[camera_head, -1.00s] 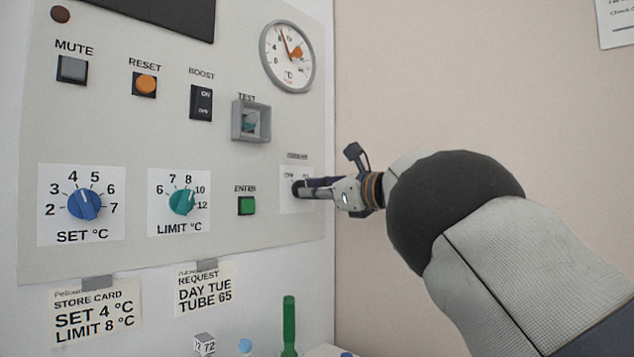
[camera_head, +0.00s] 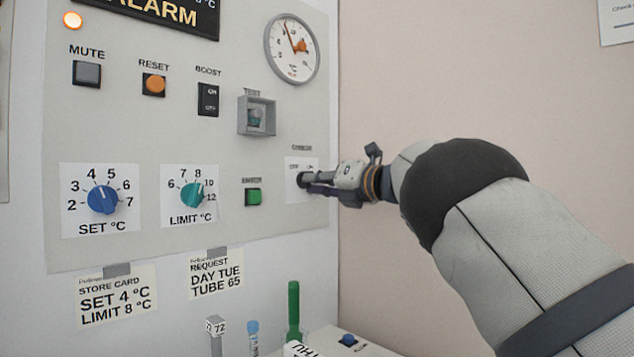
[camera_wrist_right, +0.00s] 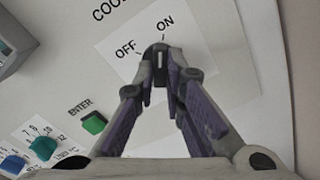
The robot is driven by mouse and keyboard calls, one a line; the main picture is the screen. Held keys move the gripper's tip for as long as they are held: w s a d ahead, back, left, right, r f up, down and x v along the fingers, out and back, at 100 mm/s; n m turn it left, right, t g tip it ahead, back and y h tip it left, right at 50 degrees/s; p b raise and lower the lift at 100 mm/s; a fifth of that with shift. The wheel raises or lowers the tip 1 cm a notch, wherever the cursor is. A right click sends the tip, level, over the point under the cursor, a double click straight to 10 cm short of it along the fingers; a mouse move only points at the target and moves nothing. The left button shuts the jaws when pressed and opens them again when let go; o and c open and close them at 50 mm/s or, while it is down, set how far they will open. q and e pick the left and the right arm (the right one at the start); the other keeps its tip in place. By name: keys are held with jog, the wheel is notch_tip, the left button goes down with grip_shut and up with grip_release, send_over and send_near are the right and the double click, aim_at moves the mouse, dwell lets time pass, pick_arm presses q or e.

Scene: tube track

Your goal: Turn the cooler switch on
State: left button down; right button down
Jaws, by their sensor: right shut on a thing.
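The cooler switch is a small dark rotary knob (camera_wrist_right: 160,66) on a white plate (camera_wrist_right: 106,50) marked OFF and ON. In the right wrist view its white mark points up the picture, toward the tick under ON. My right gripper (camera_wrist_right: 161,56) is shut on the knob, one finger on each side. In the head view the right gripper (camera_head: 304,181) reaches the cooler plate (camera_head: 292,193) from the right, and its fingers hide most of the knob. My left gripper is in neither view.
The panel's ALARM display (camera_head: 160,12) and orange lamp (camera_head: 73,20) are lit. The green ENTER button (camera_head: 253,197) and the guarded TEST switch (camera_head: 257,116) are near my gripper.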

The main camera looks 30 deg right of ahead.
jog(key=shift+m, duration=0.7)
jog(key=c, duration=1.7)
grip_release()
jog(key=shift+o, duration=0.2)
jog(key=v, duration=1.2)
